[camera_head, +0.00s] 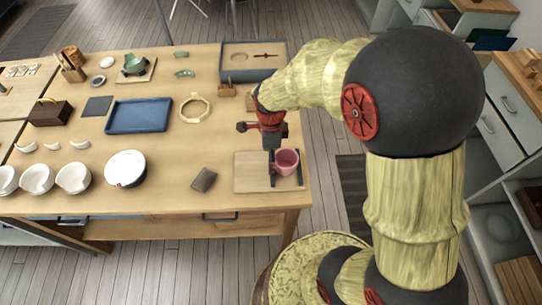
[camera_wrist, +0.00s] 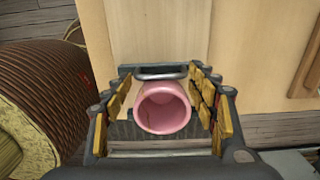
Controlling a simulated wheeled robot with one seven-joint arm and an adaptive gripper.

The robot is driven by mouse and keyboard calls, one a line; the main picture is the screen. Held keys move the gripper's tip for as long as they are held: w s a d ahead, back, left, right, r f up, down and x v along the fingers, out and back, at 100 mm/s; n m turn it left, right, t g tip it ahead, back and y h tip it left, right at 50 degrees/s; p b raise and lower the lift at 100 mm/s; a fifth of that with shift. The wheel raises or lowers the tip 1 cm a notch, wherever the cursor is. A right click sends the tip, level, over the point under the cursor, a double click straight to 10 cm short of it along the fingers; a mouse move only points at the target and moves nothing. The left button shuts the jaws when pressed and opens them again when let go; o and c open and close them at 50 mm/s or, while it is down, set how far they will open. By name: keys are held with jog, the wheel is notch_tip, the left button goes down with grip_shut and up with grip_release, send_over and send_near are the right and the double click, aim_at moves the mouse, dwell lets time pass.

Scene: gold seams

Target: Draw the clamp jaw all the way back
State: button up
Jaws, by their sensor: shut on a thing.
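The clamp's pale wooden board (camera_head: 243,180) lies at the table's front right corner. A pink cup (camera_head: 287,162) stands on it beside dark upright clamp parts. My gripper (camera_head: 272,150) points down at the board, just left of the cup. In the wrist view the fingers, with yellow pads, come down on both sides of a grey bar (camera_wrist: 160,73), which looks like the clamp jaw. The pink cup (camera_wrist: 163,108) shows with its open mouth towards the camera, apart from the pads. The exact contact between fingertips and jaw is hard to make out.
A blue tray (camera_head: 139,116) and an octagonal wooden ring (camera_head: 195,107) lie farther back. The table ends close to the right of the board.

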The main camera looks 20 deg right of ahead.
jog(key=shift+w, duration=0.1)
jog(key=c, duration=0.8)
jog(key=shift+o, duration=0.2)
jog(key=w+a+p, duration=0.1)
jog(key=a, duration=0.2)
jog(key=w+a+p, duration=0.1)
jog(key=a, duration=0.3)
jog(key=w+a+p, duration=0.1)
jog(key=a, duration=0.3)
jog(key=shift+w, duration=0.3)
jog(key=o, duration=1.3)
jog(key=shift+o, duration=1.3)
jog(key=shift+w+a, duration=0.1)
jog(key=shift+a, duration=0.05)
jog(key=shift+o, duration=0.9)
notch_tip(320, 180, up, 12)
